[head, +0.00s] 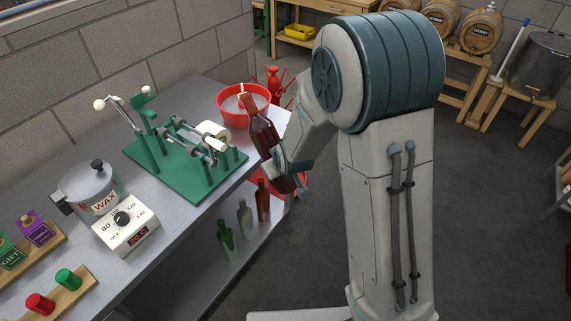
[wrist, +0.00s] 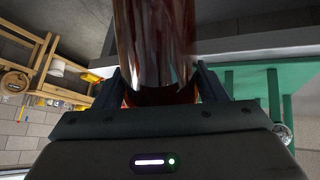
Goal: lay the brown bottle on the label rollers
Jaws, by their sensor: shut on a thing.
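The brown bottle (head: 262,133) is held tilted, neck up and to the left, beside the bench edge in the head view. My gripper (head: 279,166) is shut around its lower body. In the wrist view the bottle (wrist: 154,45) fills the middle between the two fingers of my gripper (wrist: 159,88). The label rollers (head: 190,138) stand on a green labelling machine (head: 187,172) on the bench, to the left of the bottle and apart from it. The part of the bottle behind my gripper is hidden.
A red basin (head: 229,98) stands at the bench's far end. A wax pot (head: 88,189) and a control box (head: 126,227) stand nearer on the bench (head: 165,240). Several bottles (head: 245,217) stand on the lower shelf. A red container (head: 290,184) is partly hidden behind my gripper.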

